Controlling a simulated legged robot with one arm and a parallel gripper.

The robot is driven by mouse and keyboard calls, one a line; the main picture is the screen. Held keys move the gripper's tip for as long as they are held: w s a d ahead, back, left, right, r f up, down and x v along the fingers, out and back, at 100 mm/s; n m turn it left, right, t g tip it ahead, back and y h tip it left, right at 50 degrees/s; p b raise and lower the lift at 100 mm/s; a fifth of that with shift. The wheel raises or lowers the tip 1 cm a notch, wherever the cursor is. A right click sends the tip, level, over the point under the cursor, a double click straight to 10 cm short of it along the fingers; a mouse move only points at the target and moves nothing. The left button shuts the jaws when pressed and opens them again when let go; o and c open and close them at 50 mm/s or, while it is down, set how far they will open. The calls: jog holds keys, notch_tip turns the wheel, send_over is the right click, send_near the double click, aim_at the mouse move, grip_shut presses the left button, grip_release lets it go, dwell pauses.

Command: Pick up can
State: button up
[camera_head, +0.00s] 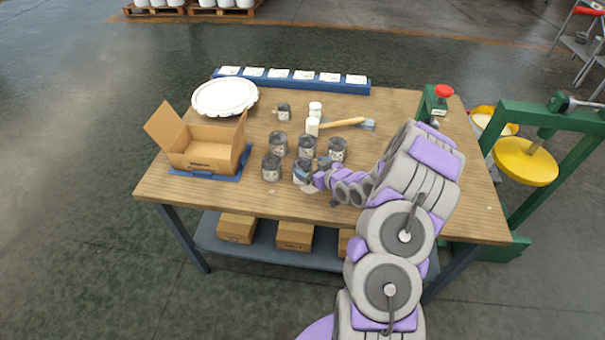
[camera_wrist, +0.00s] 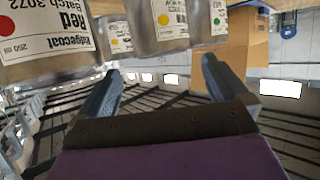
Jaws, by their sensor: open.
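Several small grey metal cans with white labels stand in a cluster mid-table, among them a front-left can (camera_head: 271,167), a back-left can (camera_head: 278,144), a back-middle can (camera_head: 306,147) and a back-right can (camera_head: 337,150). My gripper (camera_head: 314,177) is low at the cluster's front, close to the front-middle can (camera_head: 303,167), which it partly hides. In the wrist view my gripper (camera_wrist: 161,66) is open, with nothing clearly between its fingers. A can labelled Ridgecoat Red, Batch 3072 (camera_wrist: 45,35) is large at upper left. A yellow-dotted can (camera_wrist: 160,25) is beyond the fingertips.
An open cardboard box (camera_head: 205,152) sits on a blue mat (camera_head: 241,166) at left. A white round dish (camera_head: 224,97), a dark jar (camera_head: 284,112), white bottles (camera_head: 313,127), a brush (camera_head: 342,124) and a blue rack (camera_head: 290,84) are behind. A green press (camera_head: 510,195) stands at right.

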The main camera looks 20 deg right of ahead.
aim_at(303, 165)
jog(key=x, duration=0.2)
jog(key=b+x, duration=0.1)
jog(key=shift+w+a+f, duration=0.2)
jog(key=shift+f, duration=0.3)
jog(key=shift+w+a+f, duration=0.1)
jog(key=shift+w, duration=0.3)
jog(key=shift+c, duration=0.3)
jog(key=c, duration=1.2)
